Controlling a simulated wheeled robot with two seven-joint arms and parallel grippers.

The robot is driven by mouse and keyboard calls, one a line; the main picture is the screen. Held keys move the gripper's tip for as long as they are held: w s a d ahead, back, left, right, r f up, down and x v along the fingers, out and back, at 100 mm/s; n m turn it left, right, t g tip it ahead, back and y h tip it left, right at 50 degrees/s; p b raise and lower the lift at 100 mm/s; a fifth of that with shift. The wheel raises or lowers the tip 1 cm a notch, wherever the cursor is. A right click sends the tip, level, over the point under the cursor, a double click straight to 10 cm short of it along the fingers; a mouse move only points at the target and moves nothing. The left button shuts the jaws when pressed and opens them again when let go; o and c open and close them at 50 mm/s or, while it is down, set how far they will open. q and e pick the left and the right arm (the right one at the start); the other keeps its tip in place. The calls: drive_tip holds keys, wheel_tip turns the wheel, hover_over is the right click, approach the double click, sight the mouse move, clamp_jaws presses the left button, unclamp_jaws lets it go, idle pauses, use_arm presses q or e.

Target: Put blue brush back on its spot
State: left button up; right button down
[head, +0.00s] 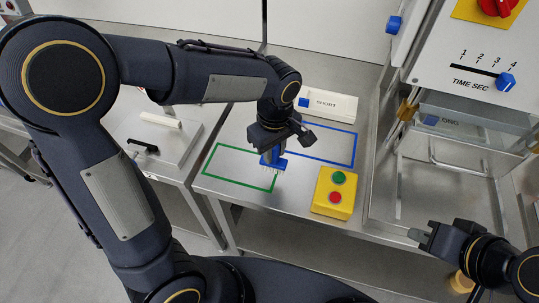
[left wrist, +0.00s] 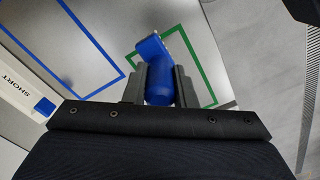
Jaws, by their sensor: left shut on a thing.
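The blue brush (head: 274,160) has its bristles pointing down, above the metal table between the green outline (head: 240,185) and the blue outline (head: 345,163). My left gripper (head: 268,150) is shut on its handle.
A white block marked SHORT (head: 330,104) lies behind the blue outline. A machine panel (head: 470,60) with a time slider is at the right. The green outline's inside is clear.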

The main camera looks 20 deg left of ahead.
use_arm(q)
drive_tip(key=shift+w+a+f, duration=0.25)
drive_tip(key=shift+a+f, duration=0.15)
drive_tip(key=shift+f, duration=0.15)
drive_tip(key=shift+w+a+f, duration=0.1)
drive_tip(key=shift+a+f, duration=0.05)
drive_tip(key=shift+f, duration=0.8)
drive_tip(key=shift+a+f, duration=0.1)
drive_tip(key=shift+f, duration=0.85)
drive_tip(key=shift+f, duration=0.2)
drive_tip(key=o, duration=1)
drive_tip(key=shift+r, duration=0.2)
